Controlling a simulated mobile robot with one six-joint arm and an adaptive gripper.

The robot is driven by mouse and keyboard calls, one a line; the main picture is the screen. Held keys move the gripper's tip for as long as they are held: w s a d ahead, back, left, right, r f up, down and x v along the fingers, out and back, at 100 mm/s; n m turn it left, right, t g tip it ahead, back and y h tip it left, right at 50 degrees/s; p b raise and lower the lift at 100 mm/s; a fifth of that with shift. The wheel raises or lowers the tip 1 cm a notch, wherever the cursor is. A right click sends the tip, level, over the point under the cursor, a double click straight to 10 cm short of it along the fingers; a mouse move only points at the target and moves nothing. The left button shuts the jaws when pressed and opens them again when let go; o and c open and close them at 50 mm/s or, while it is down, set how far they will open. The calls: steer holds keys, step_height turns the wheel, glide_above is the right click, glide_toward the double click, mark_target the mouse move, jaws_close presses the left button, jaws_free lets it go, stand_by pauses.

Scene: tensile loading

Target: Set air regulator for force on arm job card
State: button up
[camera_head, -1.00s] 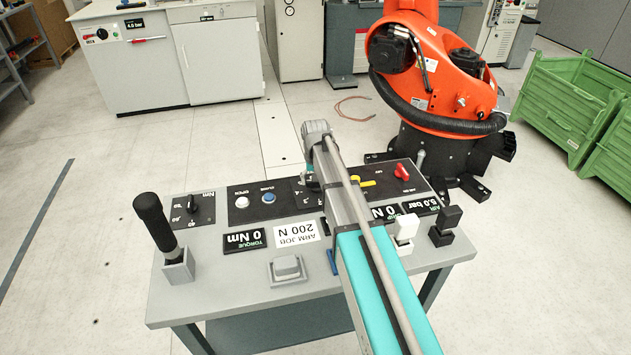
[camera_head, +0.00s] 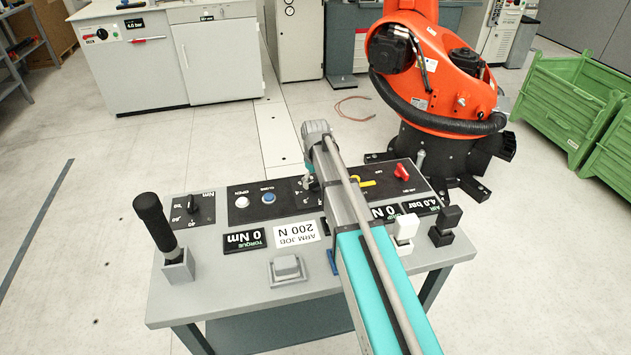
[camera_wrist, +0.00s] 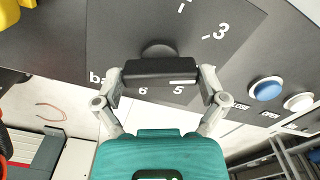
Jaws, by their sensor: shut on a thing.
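In the wrist view my gripper (camera_wrist: 161,78) is shut on the black regulator knob (camera_wrist: 158,71), with a finger at each end of its bar. The knob has a white mark and sits on a black dial plate (camera_wrist: 180,40) with 3, 5 and 6 legible. In the head view my arm hides most of the knob. The arm job card (camera_head: 296,234) reads 200 N. The air display (camera_head: 421,221) reads 4.0 bar. The force display (camera_head: 384,212), partly hidden by my arm, shows 0 N.
An orange robot (camera_head: 430,75) stands behind.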

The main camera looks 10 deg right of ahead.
steer(key=o, duration=0.8)
steer(key=shift+m, duration=0.4)
